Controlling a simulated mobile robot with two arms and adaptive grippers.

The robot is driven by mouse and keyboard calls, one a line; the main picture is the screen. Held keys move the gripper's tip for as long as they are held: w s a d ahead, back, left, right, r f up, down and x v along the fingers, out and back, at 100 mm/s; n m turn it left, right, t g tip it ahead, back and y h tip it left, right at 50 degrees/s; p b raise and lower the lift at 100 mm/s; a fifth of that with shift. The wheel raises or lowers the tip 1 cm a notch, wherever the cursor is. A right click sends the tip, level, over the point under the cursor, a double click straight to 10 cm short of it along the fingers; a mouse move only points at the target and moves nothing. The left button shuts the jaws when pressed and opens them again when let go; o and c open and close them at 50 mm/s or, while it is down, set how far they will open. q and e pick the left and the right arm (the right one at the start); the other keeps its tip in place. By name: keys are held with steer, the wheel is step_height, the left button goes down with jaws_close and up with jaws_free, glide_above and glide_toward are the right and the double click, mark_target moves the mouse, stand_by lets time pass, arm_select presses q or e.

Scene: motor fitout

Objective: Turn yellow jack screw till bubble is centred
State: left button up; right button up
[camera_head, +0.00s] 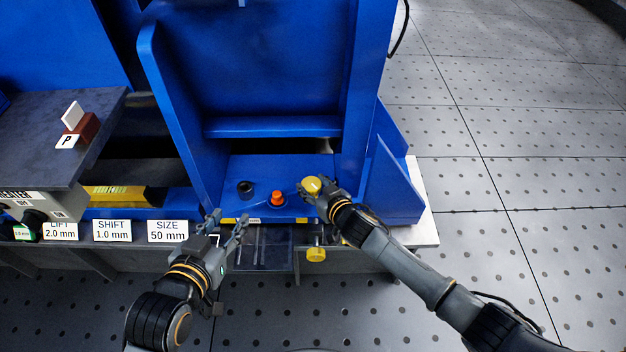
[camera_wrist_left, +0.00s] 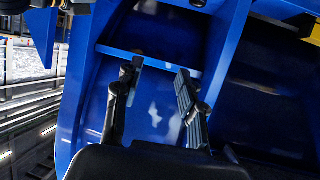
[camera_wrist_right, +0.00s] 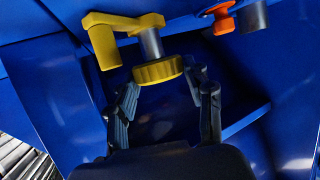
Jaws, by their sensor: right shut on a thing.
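The yellow jack screw (camera_head: 312,186) stands at the right front of the blue motor base. In the right wrist view its ribbed yellow knob (camera_wrist_right: 158,71) sits on a grey shaft below a yellow arm (camera_wrist_right: 112,30). My right gripper (camera_head: 322,194) is shut on this knob, with its fingers on either side, also seen in the right wrist view (camera_wrist_right: 160,92). My left gripper (camera_head: 228,226) is open and empty, left of the base's front edge; its spread fingers show in the left wrist view (camera_wrist_left: 155,85). I cannot make out a bubble in any view.
An orange-capped post (camera_head: 277,198) and a dark post (camera_head: 245,188) stand left of the jack screw. Another yellow knob (camera_head: 316,254) is below the front edge. Cards reading SHIFT (camera_head: 111,230) and SIZE (camera_head: 167,231) stand at left. The tiled floor at right is clear.

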steer(key=shift+w+d+r+n+g+y+p, duration=0.15)
steer(key=shift+n+g+y+p, duration=0.3)
steer(key=shift+n+p, duration=0.25)
steer(key=shift+n+g+y+p, duration=0.45)
steer(key=shift+n+y, duration=0.05)
steer(key=shift+y, duration=0.15)
arm_select(q)
steer(key=s+a+f+g+y, duration=0.2)
steer(key=s+a+f+g, duration=0.2)
steer(key=s+f+g, duration=0.4)
steer(key=shift+s+a+f+n, duration=0.2)
steer(key=shift+s+f+n, duration=0.1)
steer(key=shift+s, duration=1.75)
arm_select(e)
steer(key=o, duration=1.2)
arm_select(q)
steer(key=shift+r, duration=0.1)
arm_select(e)
steer(key=shift+f, duration=0.2)
